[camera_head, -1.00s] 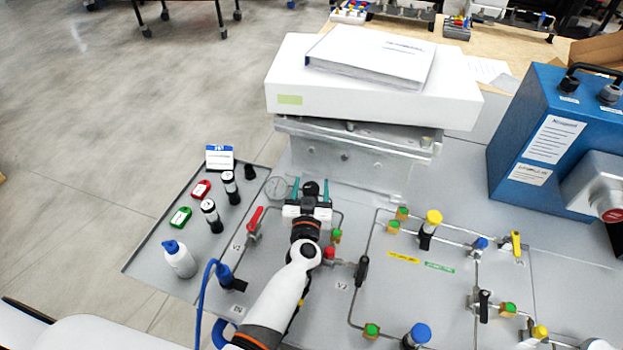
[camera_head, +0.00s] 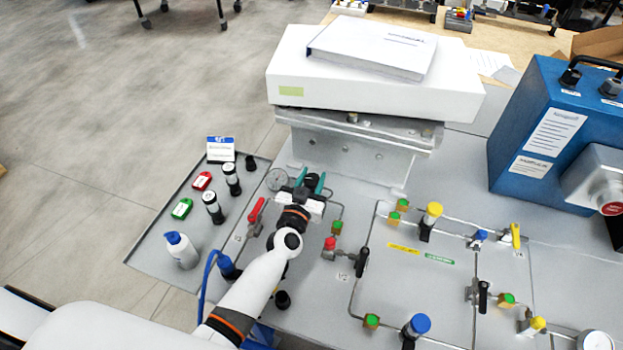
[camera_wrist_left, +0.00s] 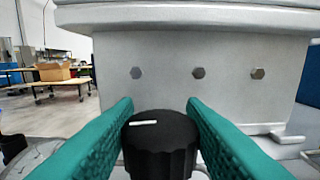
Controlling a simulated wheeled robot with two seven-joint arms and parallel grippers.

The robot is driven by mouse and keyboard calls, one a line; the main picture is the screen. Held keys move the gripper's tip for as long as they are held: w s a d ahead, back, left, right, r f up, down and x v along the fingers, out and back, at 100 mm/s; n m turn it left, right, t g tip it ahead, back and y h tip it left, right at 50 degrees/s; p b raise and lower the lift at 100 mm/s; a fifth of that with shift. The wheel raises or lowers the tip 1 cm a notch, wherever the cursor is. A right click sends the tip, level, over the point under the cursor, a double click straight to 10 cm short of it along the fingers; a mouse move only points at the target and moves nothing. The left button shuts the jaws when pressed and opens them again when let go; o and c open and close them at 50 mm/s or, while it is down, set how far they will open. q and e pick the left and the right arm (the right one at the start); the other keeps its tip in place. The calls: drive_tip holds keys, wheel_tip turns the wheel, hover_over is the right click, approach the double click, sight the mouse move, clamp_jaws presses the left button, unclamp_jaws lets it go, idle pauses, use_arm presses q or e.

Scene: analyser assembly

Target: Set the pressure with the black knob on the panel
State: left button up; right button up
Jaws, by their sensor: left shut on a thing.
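The black knob (camera_wrist_left: 160,150) fills the lower middle of the left wrist view, with a white mark line on its top. The line lies nearly level, toward the knob's left side. In the head view the knob (camera_head: 311,180) shows only in part between the teal fingers. My left gripper (camera_head: 311,183) is shut on the knob, one finger on each side; it also shows in the left wrist view (camera_wrist_left: 160,135). A round pressure gauge (camera_head: 277,180) sits just left of the gripper; its reading is too small to tell. My right gripper is not in view.
A red-handled valve (camera_head: 256,212) is close to the left of my wrist. A black-handled valve (camera_head: 362,262) and tubing lie to the right. A metal bracket (camera_head: 350,150) under a white box (camera_head: 375,92) stands just behind the knob. A blue unit (camera_head: 550,135) is at the right.

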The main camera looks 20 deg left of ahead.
use_arm(q)
drive_tip(key=shift+h, duration=0.3)
drive_tip(key=o, duration=1)
drive_tip(key=shift+w, duration=0.1)
drive_tip(key=s, duration=1.2)
drive_tip(key=shift+a+b, duration=0.3)
drive_tip(key=shift+b, duration=0.05)
drive_tip(key=shift+s+f, duration=0.1)
drive_tip(key=shift+f, duration=0.05)
